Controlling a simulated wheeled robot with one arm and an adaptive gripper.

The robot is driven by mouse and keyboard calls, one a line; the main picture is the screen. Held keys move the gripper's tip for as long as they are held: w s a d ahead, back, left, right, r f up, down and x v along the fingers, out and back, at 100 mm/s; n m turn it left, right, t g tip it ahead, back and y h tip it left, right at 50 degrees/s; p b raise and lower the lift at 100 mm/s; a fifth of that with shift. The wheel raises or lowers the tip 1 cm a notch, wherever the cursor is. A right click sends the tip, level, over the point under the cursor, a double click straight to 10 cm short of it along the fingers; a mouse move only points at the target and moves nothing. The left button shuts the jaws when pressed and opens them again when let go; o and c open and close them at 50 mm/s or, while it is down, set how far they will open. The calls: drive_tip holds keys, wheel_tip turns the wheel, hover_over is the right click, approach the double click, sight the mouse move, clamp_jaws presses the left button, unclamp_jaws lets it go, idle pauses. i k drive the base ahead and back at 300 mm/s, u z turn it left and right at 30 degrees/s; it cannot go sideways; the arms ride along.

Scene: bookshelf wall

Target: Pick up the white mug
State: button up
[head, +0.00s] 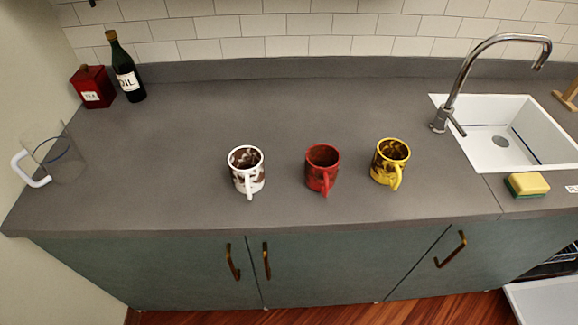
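The white mug (247,182) stands upright on the grey countertop (180,140), left of two other mugs. It has brown stains inside and on its outer wall, and its handle faces the front edge of the counter. A red mug (318,176) stands to its right, and a yellow mug (381,173) stands further right. Both also have handles toward the front. My gripper is not in view.
A glass jug (66,160) with a white handle stands at the far left. A dark oil bottle (128,75) and a red tea box (92,92) stand at the back left. A white sink (553,128) with a tall faucet (458,85) and a yellow sponge (530,182) are at right.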

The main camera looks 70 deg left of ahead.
sight(246, 164)
drive_tip(key=u, duration=2.55)
